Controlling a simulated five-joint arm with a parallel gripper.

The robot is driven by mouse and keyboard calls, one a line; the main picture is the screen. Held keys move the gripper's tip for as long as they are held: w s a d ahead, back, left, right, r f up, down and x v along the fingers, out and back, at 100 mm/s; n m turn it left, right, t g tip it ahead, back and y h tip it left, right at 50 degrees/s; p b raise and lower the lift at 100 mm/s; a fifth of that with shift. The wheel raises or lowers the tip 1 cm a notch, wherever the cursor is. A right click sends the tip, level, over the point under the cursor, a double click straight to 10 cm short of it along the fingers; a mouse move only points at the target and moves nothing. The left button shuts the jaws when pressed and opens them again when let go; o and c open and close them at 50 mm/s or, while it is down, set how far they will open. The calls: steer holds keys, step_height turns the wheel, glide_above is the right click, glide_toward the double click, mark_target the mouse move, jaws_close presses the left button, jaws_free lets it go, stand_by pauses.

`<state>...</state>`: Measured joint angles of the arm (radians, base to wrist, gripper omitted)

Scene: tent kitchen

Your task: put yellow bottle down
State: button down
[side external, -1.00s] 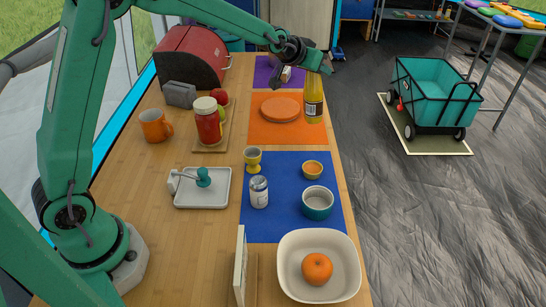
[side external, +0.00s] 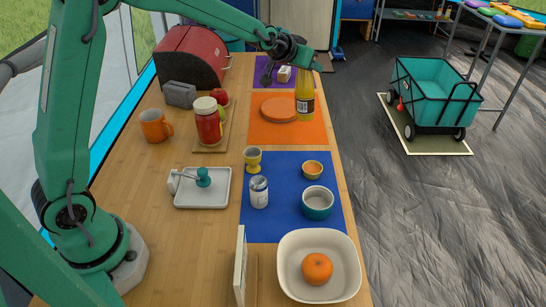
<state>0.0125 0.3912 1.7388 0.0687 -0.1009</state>
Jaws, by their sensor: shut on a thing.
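The yellow bottle (side external: 305,94) has a dark label and hangs upright at the far right part of the table, in front of the orange mat's right side in the picture. My gripper (side external: 307,64) is shut on its upper part, and the jaws hide the bottle's top. The bottle's lower end appears over the orange mat (side external: 268,134), near its right edge. I cannot tell whether its base touches the mat.
A terracotta disc (side external: 280,108) lies on the orange mat, left of the bottle. A purple mat (side external: 262,66) with a small pale item (side external: 284,74) is behind. The blue mat (side external: 275,225) holds a can (side external: 259,193), cups and a bowl. The table's right edge is close.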

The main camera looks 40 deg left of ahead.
steer(key=s+a+f+n+y, duration=0.1)
steer(key=s+a+f, duration=0.4)
steer(key=s+a, duration=0.4)
steer(key=shift+s+a+f+y, duration=0.15)
steer(key=shift+s+a+y, duration=0.1)
steer(key=shift+s+y, duration=0.15)
steer(key=shift+f, duration=2)
steer(key=c, duration=1)
jaws_free()
steer(key=shift+f, duration=0.2)
steer(key=shift+o, duration=0.2)
steer(key=shift+s+r, duration=0.1)
steer(key=shift+r, duration=0.1)
